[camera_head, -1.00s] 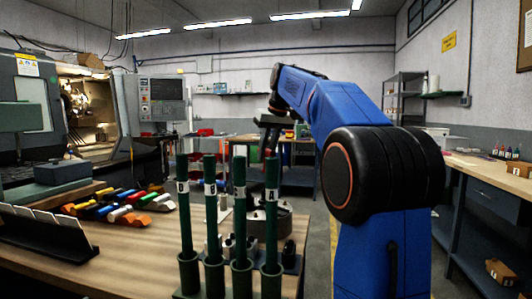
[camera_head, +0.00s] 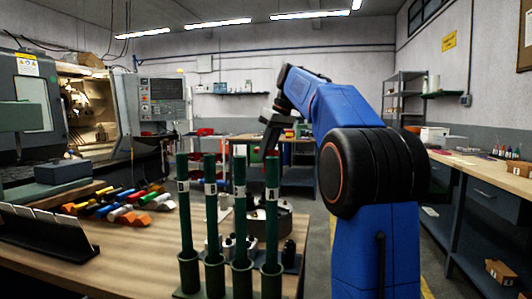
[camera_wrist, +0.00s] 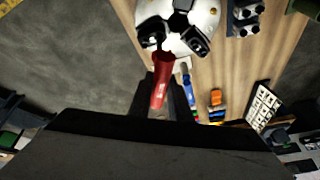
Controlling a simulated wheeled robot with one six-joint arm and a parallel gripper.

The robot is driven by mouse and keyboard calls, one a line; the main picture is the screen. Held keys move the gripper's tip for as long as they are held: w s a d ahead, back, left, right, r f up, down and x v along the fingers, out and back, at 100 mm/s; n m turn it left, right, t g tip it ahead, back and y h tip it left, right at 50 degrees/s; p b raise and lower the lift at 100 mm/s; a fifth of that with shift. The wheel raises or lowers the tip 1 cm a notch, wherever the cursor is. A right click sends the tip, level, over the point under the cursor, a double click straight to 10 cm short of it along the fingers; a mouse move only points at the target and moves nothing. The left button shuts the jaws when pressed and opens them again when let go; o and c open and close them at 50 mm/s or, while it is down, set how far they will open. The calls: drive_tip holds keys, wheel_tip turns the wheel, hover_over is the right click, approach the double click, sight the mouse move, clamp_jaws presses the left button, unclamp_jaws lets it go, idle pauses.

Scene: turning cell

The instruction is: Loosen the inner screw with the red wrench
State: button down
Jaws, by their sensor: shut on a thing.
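My gripper (camera_wrist: 163,98) is shut on the red wrench (camera_wrist: 161,80) in the wrist view. The wrench points up the picture, its far end at the edge of a round pale metal chuck (camera_wrist: 188,42) with dark jaws. The wrench's end overlaps a dark jaw (camera_wrist: 152,32) there; I cannot tell if it touches or sits in a screw. The inner screw cannot be made out. In the head view, my gripper (camera_head: 268,146) is above the bench behind the green posts. The chuck (camera_head: 272,224) stands partly hidden behind these posts.
Several upright green posts (camera_head: 240,210) in holders stand at the bench's front, close to the chuck. Coloured wrenches or handles (camera_head: 120,205) lie to the left on the bench (camera_head: 135,245). A dark card rack (camera_head: 40,235) stands at the front left. A lathe is behind.

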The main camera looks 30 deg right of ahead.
drive_tip(key=shift+n+y, duration=0.3)
drive_tip(key=shift+n, duration=0.3)
drive_tip(key=shift+f, duration=0.1)
drive_tip(key=shift+n+g+y, duration=0.4)
drive_tip(key=shift+n+g, duration=0.2)
drive_tip(key=shift+n, duration=0.8)
drive_tip(key=shift+n, duration=0.7)
drive_tip(key=shift+n+g+y, duration=0.3)
drive_tip(key=shift+n+g, duration=0.1)
drive_tip(key=shift+n, duration=0.3)
drive_tip(key=shift+n+g, duration=0.6)
drive_tip(key=shift+n, duration=0.8)
